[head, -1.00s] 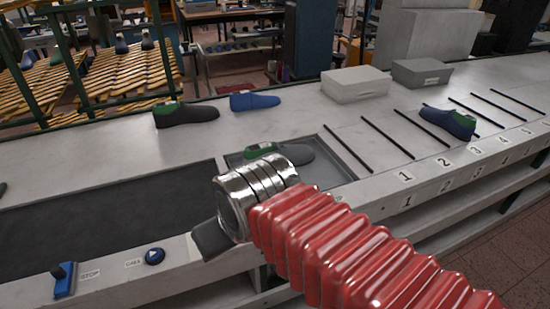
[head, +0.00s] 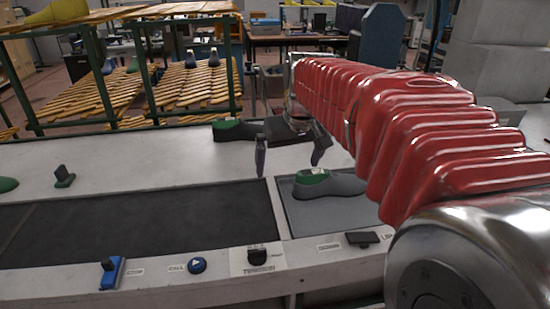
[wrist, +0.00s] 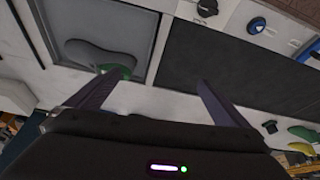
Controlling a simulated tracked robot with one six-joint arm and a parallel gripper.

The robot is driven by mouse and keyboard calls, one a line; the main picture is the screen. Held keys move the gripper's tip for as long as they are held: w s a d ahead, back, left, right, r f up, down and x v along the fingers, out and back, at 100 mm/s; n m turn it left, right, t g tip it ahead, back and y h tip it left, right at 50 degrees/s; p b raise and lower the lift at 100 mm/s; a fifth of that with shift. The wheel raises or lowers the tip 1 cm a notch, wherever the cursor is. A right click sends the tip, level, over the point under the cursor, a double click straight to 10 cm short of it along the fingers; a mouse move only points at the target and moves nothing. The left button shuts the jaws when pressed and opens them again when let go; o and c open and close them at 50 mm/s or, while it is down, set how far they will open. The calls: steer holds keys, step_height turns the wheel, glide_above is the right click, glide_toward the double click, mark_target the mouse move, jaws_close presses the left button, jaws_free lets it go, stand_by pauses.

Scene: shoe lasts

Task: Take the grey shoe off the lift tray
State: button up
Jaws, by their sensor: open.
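The grey shoe (head: 345,186), with a green lining, lies on the lift tray (head: 310,218), a dark grey recessed panel right of the black belt. My gripper (head: 291,156) is open and empty, its fingers pointing down, above and left of the shoe in the head view. My red arm covers the right part of the tray there. In the wrist view the shoe (wrist: 92,53) lies on the tray (wrist: 130,15) beyond the left finger of my gripper (wrist: 158,92). That finger overlaps the green part of the shoe; I cannot tell whether they touch.
A dark shoe with green lining (head: 235,130) lies on the bench behind the gripper, partly hidden. The black belt (head: 140,222) is bare. Along the front edge are a blue lever (head: 111,273), a blue call button (head: 197,265), a black knob (head: 257,257) and a black switch (head: 362,239).

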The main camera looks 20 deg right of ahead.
steer(key=w+d+f, duration=0.2)
steer(key=w+d, duration=0.3)
steer(key=d, duration=0.3)
steer(key=w+d+f+m+g, duration=0.1)
steer(key=w+d+f, duration=0.1)
steer(key=w+d, duration=0.4)
steer(key=d, duration=0.2)
steer(key=shift+d, duration=0.3)
steer(key=shift+f, duration=0.1)
glide_above(313, 172)
steer(key=s, duration=0.2)
step_height(313, 172, down, 8)
steer(key=shift+a, duration=0.35)
steer(key=shift+s+f, duration=0.1)
steer(key=shift+f, duration=0.05)
steer(key=shift+x, duration=2.55)
steer(key=shift+d, duration=0.15)
